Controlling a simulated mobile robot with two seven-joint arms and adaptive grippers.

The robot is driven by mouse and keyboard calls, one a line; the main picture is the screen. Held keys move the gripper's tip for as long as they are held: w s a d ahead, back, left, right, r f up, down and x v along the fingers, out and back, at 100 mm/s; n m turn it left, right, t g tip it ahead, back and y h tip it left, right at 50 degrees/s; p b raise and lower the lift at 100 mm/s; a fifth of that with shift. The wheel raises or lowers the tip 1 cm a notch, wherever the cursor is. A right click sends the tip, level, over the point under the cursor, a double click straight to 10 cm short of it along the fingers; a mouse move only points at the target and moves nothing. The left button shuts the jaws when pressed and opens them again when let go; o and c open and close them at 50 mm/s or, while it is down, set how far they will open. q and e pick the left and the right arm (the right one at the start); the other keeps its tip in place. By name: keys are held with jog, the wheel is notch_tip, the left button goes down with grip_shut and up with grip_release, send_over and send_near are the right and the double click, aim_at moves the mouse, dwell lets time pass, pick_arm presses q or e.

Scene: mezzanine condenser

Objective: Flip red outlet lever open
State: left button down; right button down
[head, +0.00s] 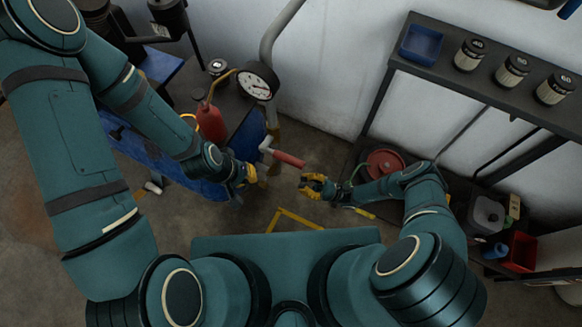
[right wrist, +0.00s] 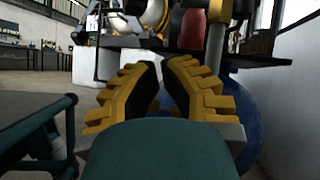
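The red outlet lever (head: 288,159) sticks out to the right from a pale valve fitting (head: 266,145) below the pressure gauge. My right gripper (head: 305,184) is just below and right of the lever's free end, apart from it. In the right wrist view its yellow fingers (right wrist: 163,65) stand apart with nothing between them. A red shape (right wrist: 192,30) lies beyond them; I cannot tell whether it is the lever. My left gripper (head: 249,174) is left of the lever, beside the blue tank; whether its fingers are open is too small to tell.
A round gauge (head: 257,81) and a red bottle (head: 211,122) stand by the blue tank (head: 243,137). A dark shelf (head: 440,68) with jars and a blue bin (head: 421,43) is at right. A red disc-shaped object (head: 384,163) is near my right forearm. Yellow floor tape (head: 296,217) marks clear floor.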

jog(key=d+m+t, duration=0.1)
jog(key=t, duration=0.1)
jog(key=d+f+m+t+y, duration=0.1)
jog(key=t, duration=0.2)
jog(key=shift+d, duration=0.35)
send_near(282, 157)
jog(key=w+a, duration=0.2)
jog(key=a, duration=0.2)
jog(key=shift+s+a+r, duration=0.1)
jog(key=shift+r, duration=0.4)
jog(key=shift+s+a+r, duration=0.1)
jog(key=shift+s+r, duration=0.05)
jog(key=shift+r, duration=0.35)
